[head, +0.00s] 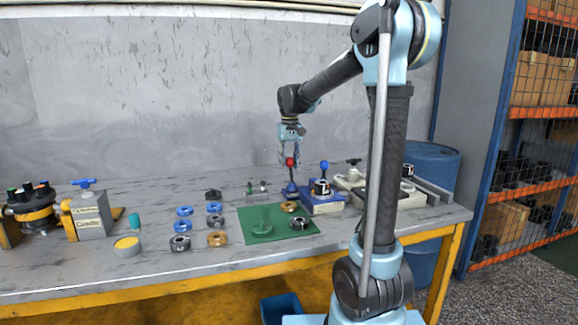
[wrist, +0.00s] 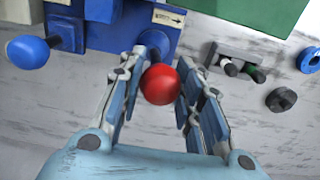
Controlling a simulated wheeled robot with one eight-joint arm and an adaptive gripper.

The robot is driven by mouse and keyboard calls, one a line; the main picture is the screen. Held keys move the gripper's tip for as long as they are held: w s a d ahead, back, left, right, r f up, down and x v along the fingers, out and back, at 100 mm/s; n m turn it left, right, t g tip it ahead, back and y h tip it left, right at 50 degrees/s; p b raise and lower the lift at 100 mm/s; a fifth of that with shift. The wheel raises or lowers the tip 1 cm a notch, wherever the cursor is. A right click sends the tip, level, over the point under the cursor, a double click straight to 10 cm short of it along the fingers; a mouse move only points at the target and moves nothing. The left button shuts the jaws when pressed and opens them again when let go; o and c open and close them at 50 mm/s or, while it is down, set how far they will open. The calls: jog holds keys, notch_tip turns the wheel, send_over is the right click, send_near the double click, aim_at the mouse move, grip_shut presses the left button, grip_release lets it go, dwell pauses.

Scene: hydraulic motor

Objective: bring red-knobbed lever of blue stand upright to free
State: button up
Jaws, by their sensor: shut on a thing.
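The blue stand (head: 322,206) sits on the grey table, right of the green mat. Its red-knobbed lever rises from a blue pivot at the stand's left end and looks near vertical in the head view; tilt toward or away from the camera I cannot tell. The red knob (head: 290,161) shows between the fingers of my gripper (head: 289,157). In the wrist view the red knob (wrist: 159,84) is between both fingers of my gripper (wrist: 160,88), which are shut on it. The blue stand (wrist: 100,12) lies beyond; the fingers and knob partly hide the lever.
A blue-knobbed lever (head: 323,165) stands on the same stand; its knob (wrist: 27,52) is left in the wrist view. The green mat (head: 253,219) holds small parts. Several rings lie left of it. A pale fixture (head: 350,181) stands to the right.

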jog(key=shift+w+d, duration=0.2)
jog(key=shift+d, duration=0.5)
jog(key=o, duration=0.7)
jog(key=shift+r, duration=0.15)
jog(key=shift+r, duration=2.9)
